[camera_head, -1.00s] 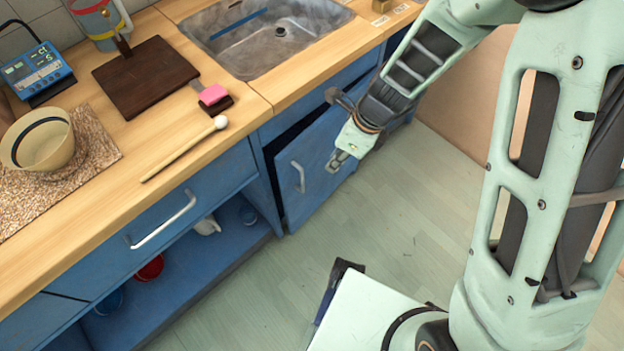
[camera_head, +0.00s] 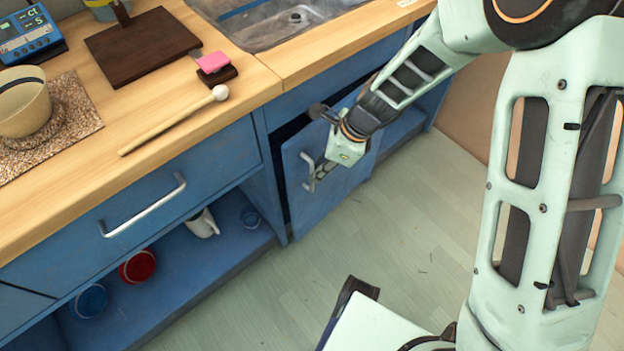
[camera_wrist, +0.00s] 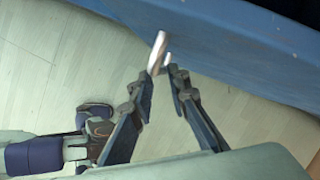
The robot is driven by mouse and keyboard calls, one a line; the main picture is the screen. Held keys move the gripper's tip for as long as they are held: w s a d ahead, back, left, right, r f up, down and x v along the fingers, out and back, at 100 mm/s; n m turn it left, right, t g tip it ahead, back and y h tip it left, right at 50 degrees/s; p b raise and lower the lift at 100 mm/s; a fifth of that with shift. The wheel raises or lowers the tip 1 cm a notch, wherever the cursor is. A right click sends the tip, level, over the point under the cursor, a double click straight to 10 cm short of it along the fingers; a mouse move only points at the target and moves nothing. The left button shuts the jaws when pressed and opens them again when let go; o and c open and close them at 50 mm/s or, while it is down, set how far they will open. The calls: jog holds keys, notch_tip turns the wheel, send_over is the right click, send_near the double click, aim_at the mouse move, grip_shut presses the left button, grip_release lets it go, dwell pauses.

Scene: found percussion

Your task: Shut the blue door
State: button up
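The blue door (camera_head: 335,190) sits below the sink and stands ajar, with a dark gap along its top and left edge. Its silver handle (camera_head: 308,172) is on the left part of its front. My gripper (camera_head: 322,172) is at the handle, in front of the door. In the wrist view, my gripper (camera_wrist: 161,76) has its two fingers apart, with the handle (camera_wrist: 158,52) at and just beyond the gap between the tips. I cannot tell whether a finger touches it. The door's face (camera_wrist: 235,50) fills the upper right there.
A blue drawer (camera_head: 150,185) with a silver handle is left of the door, above an open shelf (camera_head: 185,275) with a red pot (camera_head: 138,267) and a blue pot (camera_head: 91,301). A mallet (camera_head: 172,120) lies on the counter. The floor before the door is clear.

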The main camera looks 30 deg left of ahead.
aim_at(312, 189)
jog(key=b+x, duration=0.1)
jog(key=x, duration=0.3)
jog(key=shift+f, duration=0.15)
jog(key=shift+c, duration=0.3)
grip_shut()
jog(key=shift+a, duration=0.1)
